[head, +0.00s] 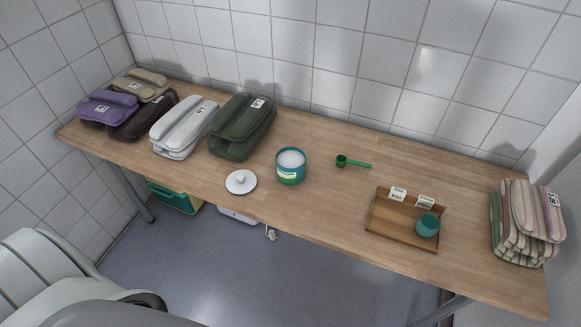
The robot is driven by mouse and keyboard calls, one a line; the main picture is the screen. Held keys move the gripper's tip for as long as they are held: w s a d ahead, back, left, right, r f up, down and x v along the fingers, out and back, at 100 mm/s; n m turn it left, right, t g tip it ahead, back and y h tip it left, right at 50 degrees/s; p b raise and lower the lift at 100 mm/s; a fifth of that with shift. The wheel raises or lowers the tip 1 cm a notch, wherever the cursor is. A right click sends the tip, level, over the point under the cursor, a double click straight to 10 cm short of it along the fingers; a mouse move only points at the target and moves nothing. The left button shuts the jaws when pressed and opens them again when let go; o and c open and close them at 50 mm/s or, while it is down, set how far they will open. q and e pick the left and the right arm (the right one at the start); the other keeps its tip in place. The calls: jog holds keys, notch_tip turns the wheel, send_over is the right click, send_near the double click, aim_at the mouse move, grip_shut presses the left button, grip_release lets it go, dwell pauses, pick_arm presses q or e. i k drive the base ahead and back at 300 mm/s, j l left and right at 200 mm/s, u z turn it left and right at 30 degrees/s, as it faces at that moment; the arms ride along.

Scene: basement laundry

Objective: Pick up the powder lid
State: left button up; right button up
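The powder lid (241,182) is a round white disc with a small knob on top. It lies flat, knob up, near the front edge of the wooden table (320,206). The teal tub (291,173) stands upright just to the right of the lid and a little behind it, apart from it. The tub is open and filled with white powder. Neither of my grippers shows. Only pale parts of my own body show at the lower left, well away from the lid.
A green scoop (353,162) lies right of the tub. A wooden tray (390,233) holds a teal cup (427,225) and two small labels. Folded textiles stand left, the dark green stack (236,132) nearest the lid, and a striped stack (527,222) stands far right.

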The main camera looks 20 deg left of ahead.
aim_at(241, 182)
jog(key=u, duration=1.2)
